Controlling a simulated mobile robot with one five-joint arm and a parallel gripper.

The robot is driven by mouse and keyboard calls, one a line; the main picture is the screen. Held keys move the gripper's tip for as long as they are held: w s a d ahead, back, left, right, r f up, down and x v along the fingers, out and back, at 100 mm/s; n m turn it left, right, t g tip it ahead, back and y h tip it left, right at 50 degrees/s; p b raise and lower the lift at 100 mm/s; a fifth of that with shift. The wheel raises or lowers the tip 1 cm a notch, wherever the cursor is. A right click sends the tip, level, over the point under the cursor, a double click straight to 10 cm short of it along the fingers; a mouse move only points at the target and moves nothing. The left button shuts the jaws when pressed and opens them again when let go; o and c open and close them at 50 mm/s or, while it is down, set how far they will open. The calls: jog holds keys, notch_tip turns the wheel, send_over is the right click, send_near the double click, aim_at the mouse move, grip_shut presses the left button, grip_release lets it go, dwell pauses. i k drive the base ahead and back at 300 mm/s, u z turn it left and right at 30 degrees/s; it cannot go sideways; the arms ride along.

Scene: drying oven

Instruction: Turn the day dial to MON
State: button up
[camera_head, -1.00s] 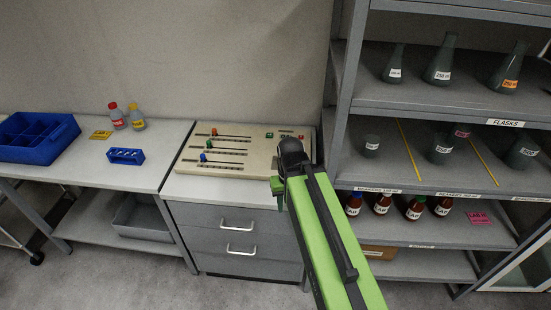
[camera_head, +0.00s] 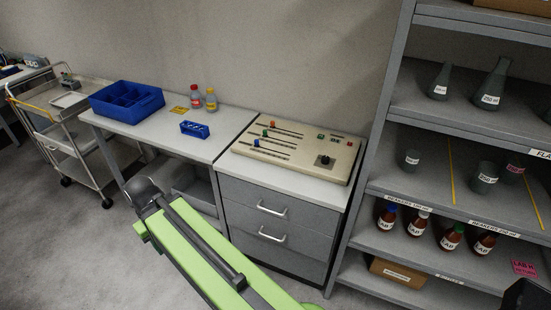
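The cream control panel (camera_head: 290,172) lies on top of the grey drawer cabinet, near the middle of the view. A round black knob (camera_head: 325,161) sits at its right front and appears to be the day dial. Its markings, MON included, are too small to read, so I cannot tell where it points. My green and black arm reaches up from the bottom, ending in a dark rounded part left of the cabinet and well apart from the panel. My gripper's fingers do not show.
The panel also has slots with coloured sliders (camera_head: 265,134) and small buttons (camera_head: 321,136). A blue divided tray (camera_head: 126,113), two bottles and a blue rack (camera_head: 194,129) are on the bench at left. A shelf unit (camera_head: 372,172) with glassware stands close at right.

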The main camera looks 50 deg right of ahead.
aim_at(325, 160)
jog(key=u, duration=1.05)
jog(key=k, duration=1.05)
jog(key=z, duration=0.65)
jog(key=i, duration=1)
jog(key=u, duration=0.1)
